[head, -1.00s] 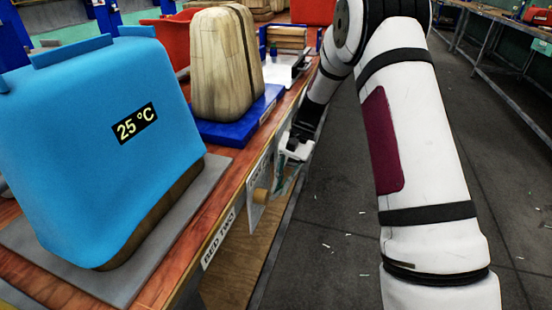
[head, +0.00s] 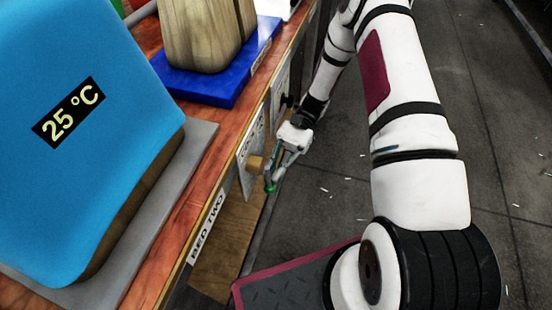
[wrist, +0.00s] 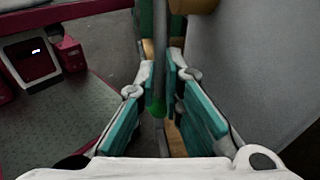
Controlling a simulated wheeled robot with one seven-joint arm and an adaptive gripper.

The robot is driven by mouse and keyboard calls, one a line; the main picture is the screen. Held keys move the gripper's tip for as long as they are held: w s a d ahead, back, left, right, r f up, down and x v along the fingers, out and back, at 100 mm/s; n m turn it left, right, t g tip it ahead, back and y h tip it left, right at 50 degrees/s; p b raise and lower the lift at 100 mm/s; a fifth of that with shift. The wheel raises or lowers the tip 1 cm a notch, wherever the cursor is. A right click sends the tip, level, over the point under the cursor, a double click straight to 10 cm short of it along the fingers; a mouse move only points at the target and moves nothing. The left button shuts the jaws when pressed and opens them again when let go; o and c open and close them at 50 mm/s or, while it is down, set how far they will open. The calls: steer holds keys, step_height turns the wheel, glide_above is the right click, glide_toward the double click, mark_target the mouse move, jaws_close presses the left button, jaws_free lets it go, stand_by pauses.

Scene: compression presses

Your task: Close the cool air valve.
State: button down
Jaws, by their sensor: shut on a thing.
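My gripper (head: 276,172) is beside this knob, on the aisle side. In the wrist view, my gripper (wrist: 161,78) has its teal pads closed around a thin grey bar (wrist: 159,45) with a green end (wrist: 158,108). The bar looks like the valve's handle. Its green end also shows low beside the panel in the head view. The bar's joint with the panel is hidden, and I cannot tell the valve's setting.
A blue covered block (head: 100,150) reading 25 °C stands on a grey plate (head: 200,150) on the wooden bench. A wooden block (head: 205,35) stands on a blue base (head: 222,85). A "BED TWO" label (head: 207,228) marks the bench edge.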

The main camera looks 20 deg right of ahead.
steer(key=shift+s+a+f+g+y+b, duration=0.25)
steer(key=shift+s+f+g+y+b, duration=0.15)
steer(key=shift+y+b, duration=0.1)
stand_by(0.3)
steer(key=c, duration=1.7)
jaws_free()
steer(key=shift+a, duration=0.1)
steer(key=shift+r, duration=0.1)
steer(key=v, duration=1.2)
